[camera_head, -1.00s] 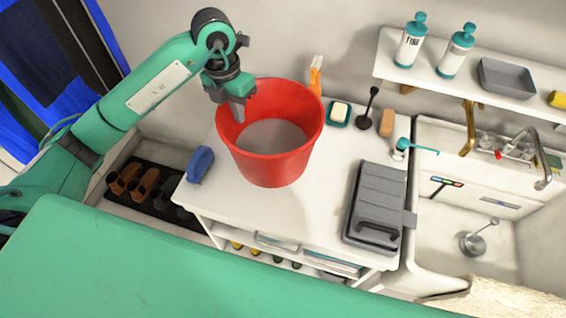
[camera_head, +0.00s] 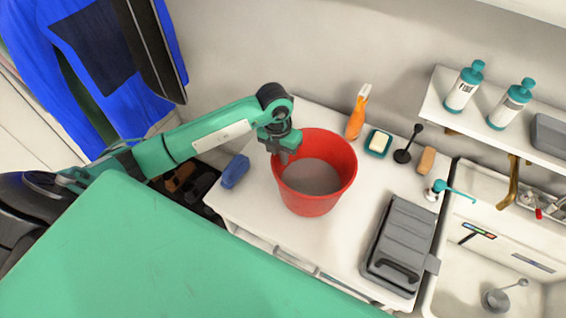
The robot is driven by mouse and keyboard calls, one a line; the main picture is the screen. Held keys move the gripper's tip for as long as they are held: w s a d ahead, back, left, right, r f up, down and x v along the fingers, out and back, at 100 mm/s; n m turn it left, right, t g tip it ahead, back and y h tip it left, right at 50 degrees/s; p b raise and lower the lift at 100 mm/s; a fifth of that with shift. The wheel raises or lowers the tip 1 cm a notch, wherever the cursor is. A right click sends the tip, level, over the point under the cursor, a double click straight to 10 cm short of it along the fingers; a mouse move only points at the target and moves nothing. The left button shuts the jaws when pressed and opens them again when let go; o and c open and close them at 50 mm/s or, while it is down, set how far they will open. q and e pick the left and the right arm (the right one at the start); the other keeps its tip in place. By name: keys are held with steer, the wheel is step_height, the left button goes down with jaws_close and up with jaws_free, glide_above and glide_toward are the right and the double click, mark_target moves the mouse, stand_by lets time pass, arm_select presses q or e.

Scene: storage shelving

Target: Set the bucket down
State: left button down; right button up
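A red bucket (camera_head: 314,203) with a grey inside is upright over the white cabinet top (camera_head: 255,210), left of the middle of it. I cannot tell for sure whether its base touches the top. My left gripper (camera_head: 284,154) comes in from the left and sits at the bucket's upper left rim, with its fingers pointing down at the wall. The fingers look closed around the rim, and part of them is hidden by the bucket's edge. My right gripper is not in view.
A blue item (camera_head: 235,171) lies left of the bucket. An orange bottle (camera_head: 357,112), a soap dish (camera_head: 379,143), a black plunger-like tool (camera_head: 408,146) and a brown block (camera_head: 426,160) stand behind. A grey case (camera_head: 399,247) lies right. A sink (camera_head: 465,275) adjoins; a bottle shelf (camera_head: 433,106) hangs above.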

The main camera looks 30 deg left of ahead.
mark_target(284, 172)
arm_select(q)
steer(key=shift+f+p, duration=0.45)
steer(key=shift+f, duration=2.1)
steer(key=c, duration=1.7)
jaws_free()
steer(key=r+b, duration=0.1)
steer(key=r, duration=0.3)
steer(key=a+r+b, duration=0.1)
steer(key=r, duration=0.3)
steer(key=r+b, duration=0.1)
steer(key=r, duration=0.3)
steer(key=shift+a+r, duration=0.15)
steer(key=shift+a, duration=0.05)
